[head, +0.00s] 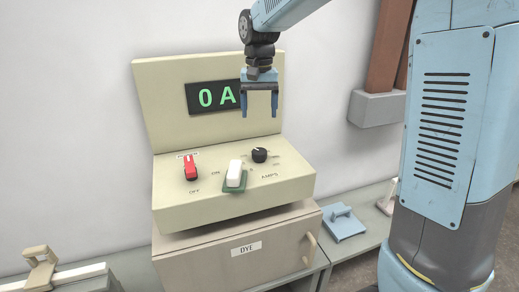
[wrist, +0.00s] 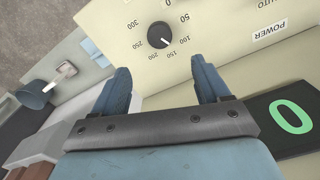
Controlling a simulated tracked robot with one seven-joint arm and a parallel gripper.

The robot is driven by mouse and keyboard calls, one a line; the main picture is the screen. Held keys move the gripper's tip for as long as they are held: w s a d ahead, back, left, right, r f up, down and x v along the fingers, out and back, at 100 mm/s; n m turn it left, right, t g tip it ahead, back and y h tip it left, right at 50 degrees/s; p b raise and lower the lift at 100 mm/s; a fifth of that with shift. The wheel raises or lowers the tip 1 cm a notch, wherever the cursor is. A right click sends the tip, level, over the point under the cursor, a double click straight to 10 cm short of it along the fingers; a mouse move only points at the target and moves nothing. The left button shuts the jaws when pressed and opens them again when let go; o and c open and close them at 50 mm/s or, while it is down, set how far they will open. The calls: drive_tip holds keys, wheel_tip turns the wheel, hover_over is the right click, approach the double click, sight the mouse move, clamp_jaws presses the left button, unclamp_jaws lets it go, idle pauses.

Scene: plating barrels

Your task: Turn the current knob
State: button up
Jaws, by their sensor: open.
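The current knob (head: 259,155) is a small round black knob with a white mark, on the sloping top of the cream control box (head: 235,206), near the AMPS label. In the wrist view the knob (wrist: 161,36) sits inside a dial scale numbered up to 300, beyond the fingertips. Its white mark points toward the lower right there, near the 100. My gripper (head: 261,115) is open and empty, pointing down above the knob and apart from it. In the wrist view its two blue fingers (wrist: 162,77) are spread wide. The display (head: 214,97) reads 0 A in green.
A red switch (head: 191,167) and a white rocker on a green base (head: 235,175) stand left of the knob. The upright back panel (head: 165,110) rises behind. The box sits on a cabinet labelled DYE (head: 230,255). A blue latch-like piece (head: 343,223) lies to the right.

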sight(260, 150)
wheel_tip(260, 150, down, 13)
drive_tip(key=shift+f, duration=0.15)
idle(0.4)
drive_tip(key=c, duration=1)
